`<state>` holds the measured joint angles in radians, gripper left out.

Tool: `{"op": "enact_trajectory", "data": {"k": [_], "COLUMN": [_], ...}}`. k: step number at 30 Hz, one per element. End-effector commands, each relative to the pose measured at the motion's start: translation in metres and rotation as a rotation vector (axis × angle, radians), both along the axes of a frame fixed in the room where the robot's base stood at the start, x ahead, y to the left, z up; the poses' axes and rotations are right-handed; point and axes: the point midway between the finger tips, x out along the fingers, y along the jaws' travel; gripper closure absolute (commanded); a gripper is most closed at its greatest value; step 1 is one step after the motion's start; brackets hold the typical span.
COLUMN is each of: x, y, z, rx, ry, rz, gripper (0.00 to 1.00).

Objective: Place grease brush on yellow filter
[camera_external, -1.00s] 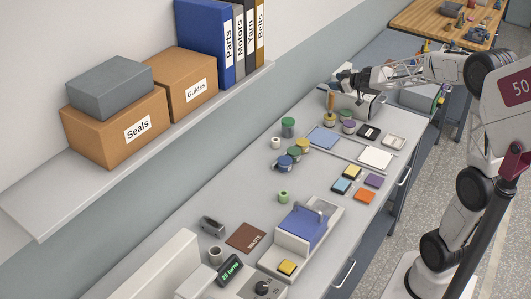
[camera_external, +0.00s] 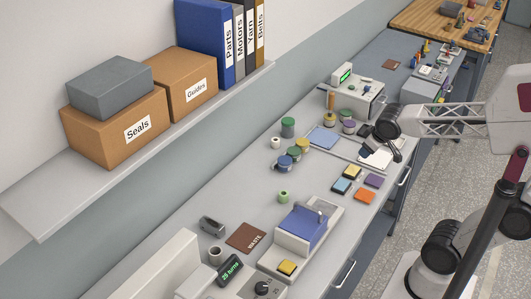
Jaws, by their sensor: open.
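A yellow square (camera_external: 352,172), which looks like the yellow filter, lies in a group of coloured squares right of the table's middle. An upright brown handle (camera_external: 331,99), probably the grease brush, stands at or in a small yellowish pot (camera_external: 330,117) further back. Its lower end is hard to make out. My gripper (camera_external: 381,155) is open and empty, pointing down above a white pad (camera_external: 372,162) that it partly hides. It is behind and to the right of the yellow square, and to the right of the brown handle.
Blue (camera_external: 341,186), purple (camera_external: 374,181) and orange (camera_external: 364,196) squares lie around the yellow one. Several small pots cluster to the left. A white box with a green display (camera_external: 357,97) stands behind. A blue-topped machine (camera_external: 302,227) stands in front.

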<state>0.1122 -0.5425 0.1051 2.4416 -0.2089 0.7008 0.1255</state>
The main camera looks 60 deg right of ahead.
Motion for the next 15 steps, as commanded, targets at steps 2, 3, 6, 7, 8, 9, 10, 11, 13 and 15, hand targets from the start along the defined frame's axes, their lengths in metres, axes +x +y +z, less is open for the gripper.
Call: {"op": "enact_trajectory", "data": {"k": [2, 3, 6, 7, 8, 9, 10, 11, 13, 15], "x": [-0.028, -0.041, -0.066, -0.071, -0.076, -0.081, -0.084, -0.086, -0.089, -0.090], "y": [0.022, 0.031, 0.048, 0.052, 0.055, 0.058, 0.060, 0.062, 0.064, 0.064], "z": [-0.008, -0.011, -0.018, -0.020, -0.021, -0.022, -0.023, -0.024, -0.025, -0.025], "rx": [0.043, 0.063, 0.106, 0.115, 0.125, 0.132, 0.137, 0.142, 0.147, 0.148], "ry": [0.060, 0.090, 0.147, 0.160, 0.171, 0.184, 0.191, 0.197, 0.204, 0.206], "rz": [0.029, 0.042, 0.071, 0.079, 0.084, 0.092, 0.096, 0.099, 0.103, 0.104], "gripper": [0.45, 0.45, 0.45, 0.45, 0.45, 0.45, 0.45, 0.45, 0.45, 0.45]}}
